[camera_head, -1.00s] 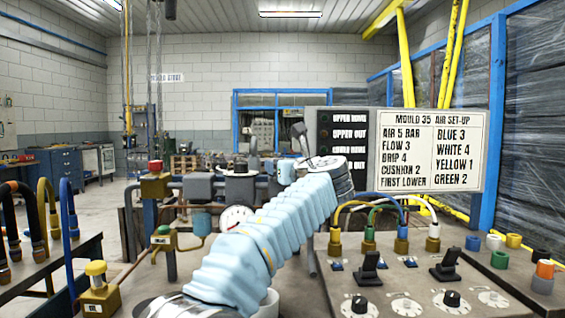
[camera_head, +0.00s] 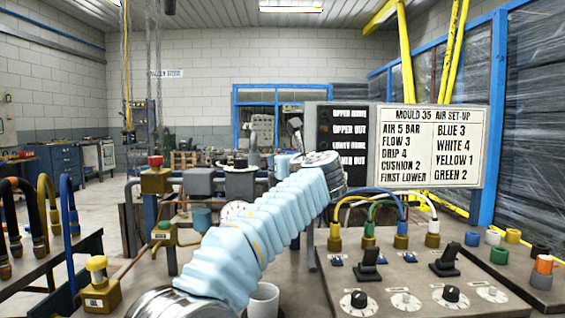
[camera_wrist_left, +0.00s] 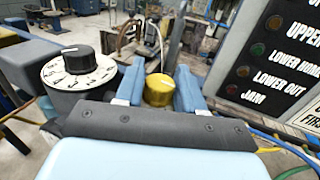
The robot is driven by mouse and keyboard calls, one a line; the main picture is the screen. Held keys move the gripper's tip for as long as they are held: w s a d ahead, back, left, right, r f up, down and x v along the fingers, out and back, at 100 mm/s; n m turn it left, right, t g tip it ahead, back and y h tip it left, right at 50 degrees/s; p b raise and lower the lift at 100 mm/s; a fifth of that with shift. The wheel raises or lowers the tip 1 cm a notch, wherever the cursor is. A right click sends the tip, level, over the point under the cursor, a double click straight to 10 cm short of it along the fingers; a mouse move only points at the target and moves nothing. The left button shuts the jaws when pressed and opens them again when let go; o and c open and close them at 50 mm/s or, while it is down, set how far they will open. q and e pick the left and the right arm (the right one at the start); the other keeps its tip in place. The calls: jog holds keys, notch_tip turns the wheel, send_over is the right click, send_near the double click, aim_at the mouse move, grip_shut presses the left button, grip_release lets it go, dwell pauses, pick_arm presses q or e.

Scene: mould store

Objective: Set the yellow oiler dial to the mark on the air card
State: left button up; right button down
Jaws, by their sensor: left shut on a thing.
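The yellow oiler dial (camera_wrist_left: 159,91) shows in the left wrist view between the two blue fingers of my left gripper (camera_wrist_left: 159,88), which is shut on it. A small pale mark shows on its top; I cannot read its setting. In the head view my sleeved left arm reaches from bottom left to the middle, and its wrist hides the dial and most of the gripper. The air set-up card (camera_head: 431,147) reads Air 5 bar, Flow 3, Drip 4, Cushion 2, First lower, and Yellow 1 among the colours. My right gripper is not in view.
A black knob on a numbered white dial (camera_wrist_left: 78,64) stands close to the left of my gripper. A panel of lamps (camera_wrist_left: 262,75) is on the right. The bench (camera_head: 400,275) carries hoses, levers and small dials. A white cup (camera_head: 264,300) stands beside my arm.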

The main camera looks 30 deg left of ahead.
pick_arm(q)
jog(key=shift+m+t+h, duration=1)
jog(key=shift+t+h, duration=0.1)
jog(key=m+t+h+p, duration=0.1)
jog(key=m+t+h, duration=0.1)
jog(key=h, duration=0.1)
jog(key=shift+s+a+r, duration=0.1)
jog(key=shift+m+t+h, duration=0.8)
jog(key=shift+m+h, duration=0.6)
jog(key=shift+h, duration=0.4)
jog(key=shift+m+h, duration=0.3)
jog(key=shift+h, duration=0.1)
jog(key=o, duration=0.9)
jog(key=shift+s+d, duration=0.25)
jog(key=shift+s, duration=0.15)
jog(key=b+v, duration=0.3)
jog(key=v, duration=0.9)
jog(key=shift+s+d+f, duration=0.15)
jog(key=shift+s+f, duration=0.1)
jog(key=shift+s, duration=0.15)
